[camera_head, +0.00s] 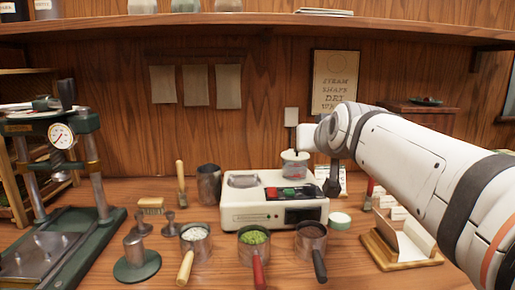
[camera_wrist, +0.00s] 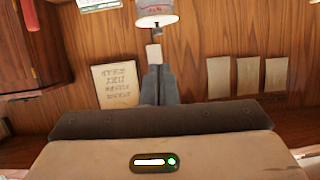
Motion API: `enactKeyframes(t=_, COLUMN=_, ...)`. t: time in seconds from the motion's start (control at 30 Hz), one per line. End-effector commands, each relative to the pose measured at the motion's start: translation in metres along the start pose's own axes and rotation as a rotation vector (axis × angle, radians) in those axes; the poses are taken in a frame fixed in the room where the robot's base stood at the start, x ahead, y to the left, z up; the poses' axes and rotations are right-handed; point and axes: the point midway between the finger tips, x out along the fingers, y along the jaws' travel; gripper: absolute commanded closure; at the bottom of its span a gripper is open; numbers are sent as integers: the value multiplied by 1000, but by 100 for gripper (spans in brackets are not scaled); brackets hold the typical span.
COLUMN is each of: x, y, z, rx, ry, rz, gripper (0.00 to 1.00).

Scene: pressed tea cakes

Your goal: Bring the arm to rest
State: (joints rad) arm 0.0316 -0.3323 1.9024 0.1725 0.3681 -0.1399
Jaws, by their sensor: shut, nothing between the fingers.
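My arm (camera_head: 410,160) reaches in from the right over the bench in the head view. Its wrist is bent above the right end of the white machine (camera_head: 245,212). In the wrist view, my gripper (camera_wrist: 158,72) has its dark fingers shut together with nothing between them. The fingers point toward the wood wall, and this view is upside down. A small pale wall plate (camera_wrist: 153,53) shows just beyond the fingertips. The gripper's distance from the wall cannot be told. In the head view, my wrist hides much of the gripper.
Several handled cups, including a green-filled one (camera_head: 254,240), stand in front. A green press (camera_head: 60,200) is at left, a wooden tray (camera_head: 385,255) at right. A shelf (camera_head: 250,25) runs above.

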Motion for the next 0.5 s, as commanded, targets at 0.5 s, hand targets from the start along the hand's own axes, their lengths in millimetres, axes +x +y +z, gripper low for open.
enactKeyframes(t=0.5, x=-97, y=-7, z=83, rx=-9, ry=-627, rz=8, gripper=100)
